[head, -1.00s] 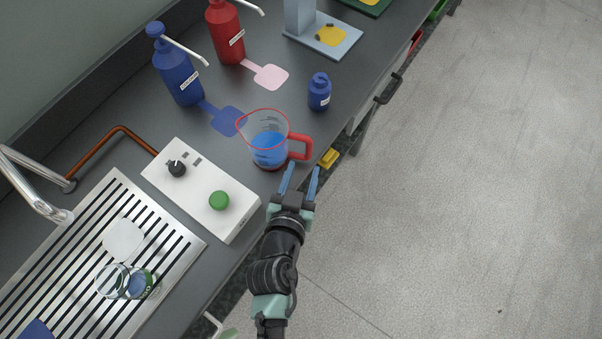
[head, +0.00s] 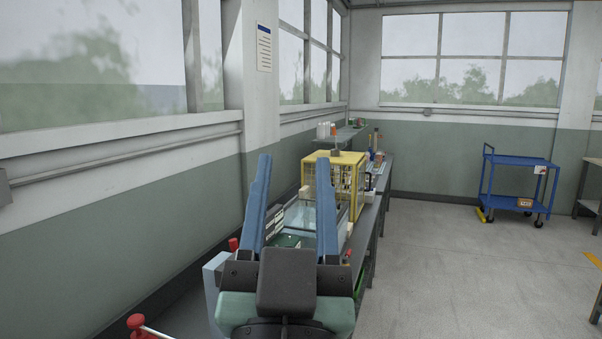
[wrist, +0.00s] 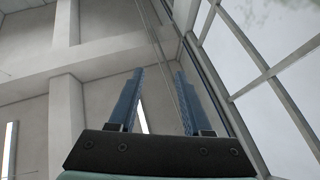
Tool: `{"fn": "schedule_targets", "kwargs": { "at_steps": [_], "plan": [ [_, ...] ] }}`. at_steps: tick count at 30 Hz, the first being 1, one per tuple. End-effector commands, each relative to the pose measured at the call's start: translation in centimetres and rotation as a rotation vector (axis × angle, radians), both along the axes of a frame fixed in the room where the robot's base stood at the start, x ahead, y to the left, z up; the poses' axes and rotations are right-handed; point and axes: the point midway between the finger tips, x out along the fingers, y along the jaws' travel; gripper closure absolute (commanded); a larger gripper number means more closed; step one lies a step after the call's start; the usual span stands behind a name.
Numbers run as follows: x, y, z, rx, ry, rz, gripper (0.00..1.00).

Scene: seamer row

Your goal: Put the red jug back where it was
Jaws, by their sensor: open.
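My gripper (head: 291,208) is raised up in front of the head camera, with its two blue fingers apart and nothing between them. In the wrist view my gripper (wrist: 156,100) is also open and empty, pointing up at the wall and windows. The red jug is not in view in either current frame.
The bench (head: 368,215) runs away along the left wall, with a yellow-framed machine (head: 350,172) on it. A blue trolley (head: 520,178) stands far right. The floor (head: 450,270) right of the bench is clear.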

Motion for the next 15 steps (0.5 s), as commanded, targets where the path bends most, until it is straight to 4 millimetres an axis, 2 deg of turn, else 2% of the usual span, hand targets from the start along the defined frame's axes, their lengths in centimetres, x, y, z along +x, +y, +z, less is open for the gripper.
{"fn": "schedule_targets", "kwargs": {
  "at_steps": [1, 3, 6, 9, 15],
  "plan": [
    [-2.0, -0.5, 3.4, -0.013, -0.077, -0.006, 0.51],
    [-4.1, -0.7, 6.2, -0.032, -0.147, -0.011, 0.51],
    [-6.1, -0.8, 8.4, -0.052, -0.205, -0.014, 0.51],
    [-6.8, -0.8, 9.1, -0.060, -0.226, -0.018, 0.51],
    [-6.8, -0.8, 9.1, -0.060, -0.225, -0.016, 0.51]
  ]
}}
